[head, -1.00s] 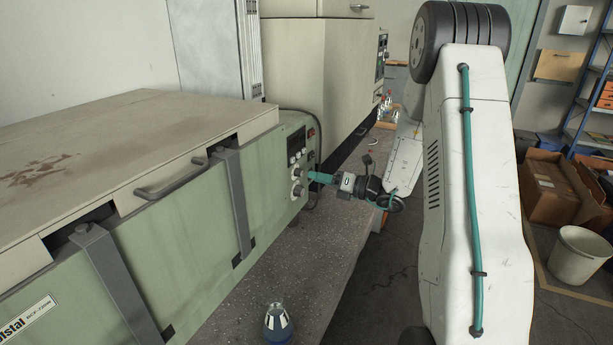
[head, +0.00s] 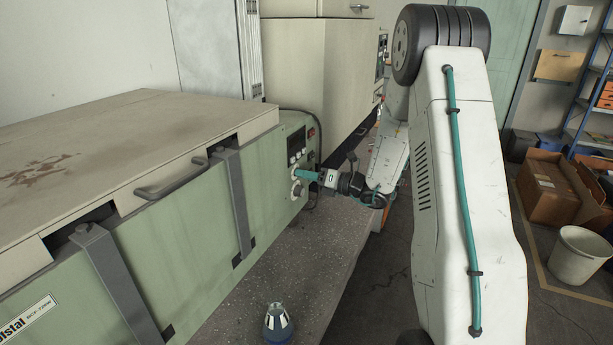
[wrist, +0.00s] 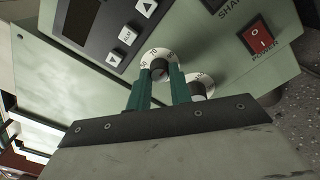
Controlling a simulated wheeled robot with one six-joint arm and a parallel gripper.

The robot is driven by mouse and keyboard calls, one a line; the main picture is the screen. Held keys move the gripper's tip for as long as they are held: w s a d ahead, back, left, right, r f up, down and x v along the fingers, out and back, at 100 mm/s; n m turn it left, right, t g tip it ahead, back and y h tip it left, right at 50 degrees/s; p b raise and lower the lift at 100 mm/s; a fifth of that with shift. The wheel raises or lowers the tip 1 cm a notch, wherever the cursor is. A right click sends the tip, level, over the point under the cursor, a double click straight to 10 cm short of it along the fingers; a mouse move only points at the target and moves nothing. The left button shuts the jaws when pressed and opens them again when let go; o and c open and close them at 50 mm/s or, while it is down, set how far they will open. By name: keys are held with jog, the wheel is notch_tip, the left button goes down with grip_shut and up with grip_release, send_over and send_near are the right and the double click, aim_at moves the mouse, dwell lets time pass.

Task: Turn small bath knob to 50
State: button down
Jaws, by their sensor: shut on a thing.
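My gripper (wrist: 161,88) has its teal fingers shut on a dark knob (wrist: 160,70) with a white numbered dial, one finger on each side. A reddish mark shows on the knob's face. A second dark knob (wrist: 205,88) with a white dial sits to the right in the wrist view, partly behind the gripper body. In the head view my gripper (head: 299,173) reaches the panel's upper knob, and the lower knob (head: 297,190) shows below it. No label tells which is the small bath knob.
The green panel also carries a red power switch (wrist: 260,39), a dark display (wrist: 80,18) and arrow buttons (wrist: 146,7). A flask (head: 277,323) stands on the speckled bench (head: 305,270). A larger cabinet (head: 315,80) stands behind.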

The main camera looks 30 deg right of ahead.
jog(key=shift+n+h, duration=0.6)
jog(key=shift+n, duration=10.8)
jog(key=c, duration=1.3)
grip_release()
jog(key=shift+o, duration=0.2)
